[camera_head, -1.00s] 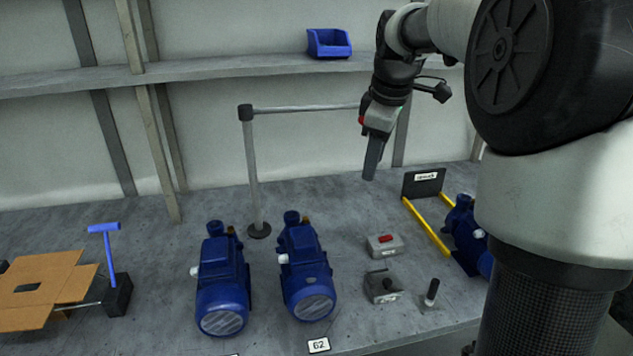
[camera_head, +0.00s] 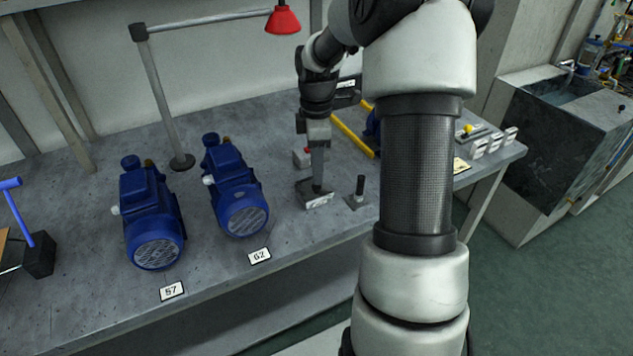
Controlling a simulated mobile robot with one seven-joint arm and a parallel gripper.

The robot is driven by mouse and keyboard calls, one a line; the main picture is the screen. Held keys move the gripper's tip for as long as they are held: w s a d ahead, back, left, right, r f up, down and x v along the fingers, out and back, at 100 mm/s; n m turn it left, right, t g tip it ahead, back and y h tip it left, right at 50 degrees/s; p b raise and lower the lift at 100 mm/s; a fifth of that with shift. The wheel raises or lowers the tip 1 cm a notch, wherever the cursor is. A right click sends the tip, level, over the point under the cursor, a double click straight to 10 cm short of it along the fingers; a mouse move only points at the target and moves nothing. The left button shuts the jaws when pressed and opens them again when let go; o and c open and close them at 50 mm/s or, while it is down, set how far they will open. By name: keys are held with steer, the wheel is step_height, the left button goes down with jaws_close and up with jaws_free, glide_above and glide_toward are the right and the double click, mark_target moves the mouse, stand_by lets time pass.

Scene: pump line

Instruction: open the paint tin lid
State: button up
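I see no paint tin or lid in the head view. My gripper (camera_head: 317,182) points straight down at a small grey box (camera_head: 312,200) on the bench, with its fingertips at or just above the box top. I cannot tell whether it touches the box. The fingers show as one narrow dark shape, so their gap is hidden. A small box with a red button (camera_head: 306,151) sits just behind, partly covered by my gripper. A short black upright handle on a small base (camera_head: 358,190) stands to the right of the grey box.
Two blue pumps (camera_head: 150,220) (camera_head: 236,190) stand left, behind labels 57 and 62. A grey post (camera_head: 165,100) rises behind them, with a red lamp (camera_head: 283,20) on its arm. Yellow rails (camera_head: 352,134) lie behind my arm. A dark sink (camera_head: 570,120) is at the right.

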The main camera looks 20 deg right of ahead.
steer(key=shift+f+b, duration=0.3)
steer(key=shift+f, duration=1.95)
steer(key=shift+c, duration=0.2)
jaws_close()
